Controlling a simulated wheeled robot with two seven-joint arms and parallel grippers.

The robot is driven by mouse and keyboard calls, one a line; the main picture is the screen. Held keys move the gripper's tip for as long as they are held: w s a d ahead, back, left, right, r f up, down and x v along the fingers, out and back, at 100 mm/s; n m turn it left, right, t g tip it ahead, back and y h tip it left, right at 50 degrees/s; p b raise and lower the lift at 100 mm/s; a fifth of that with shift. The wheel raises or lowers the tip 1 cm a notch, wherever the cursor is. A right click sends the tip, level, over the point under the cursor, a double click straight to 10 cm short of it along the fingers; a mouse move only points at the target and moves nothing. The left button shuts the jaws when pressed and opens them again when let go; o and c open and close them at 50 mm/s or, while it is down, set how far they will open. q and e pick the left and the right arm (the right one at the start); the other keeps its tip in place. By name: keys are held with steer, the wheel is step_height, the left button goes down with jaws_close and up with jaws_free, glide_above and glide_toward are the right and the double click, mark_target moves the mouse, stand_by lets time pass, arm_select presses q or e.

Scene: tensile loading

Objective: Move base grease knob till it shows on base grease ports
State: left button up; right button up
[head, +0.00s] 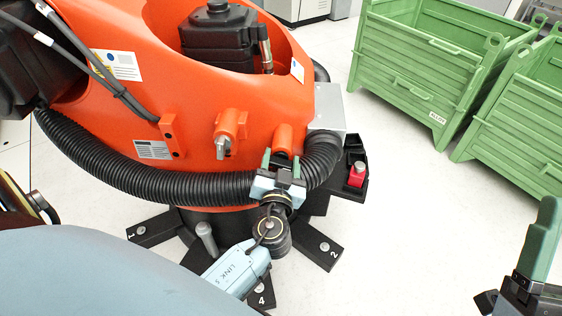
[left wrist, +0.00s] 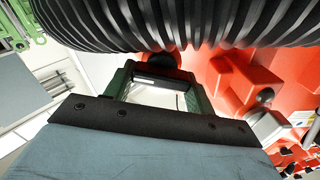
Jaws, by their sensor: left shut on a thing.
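My left gripper (head: 281,160) has its green fingers raised at the front of the orange robot base (head: 190,120), just below an orange cylindrical port (head: 284,136). It is shut on a dark round knob (left wrist: 163,61), which shows between the fingertips in the left wrist view and is partly hidden by the hose. Whether the knob touches the port cannot be told. A second base grease port (head: 231,125) with a metal tip stands to the left; it also shows in the left wrist view (left wrist: 240,85). My right gripper (head: 538,245) is partly cut off at the right edge, its opening unclear.
A thick black corrugated hose (head: 160,184) wraps the base close to my left gripper and crosses the top of the left wrist view. A red button (head: 357,174) sits on a black bracket to the right. Green crates (head: 430,75) stand behind right; floor between is clear.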

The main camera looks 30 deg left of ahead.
arm_select(q)
steer(key=o, duration=1)
steer(key=shift+s, duration=0.1)
steer(key=v, duration=1.3)
steer(key=shift+d+p, duration=0.15)
steer(key=shift+p, duration=0.15)
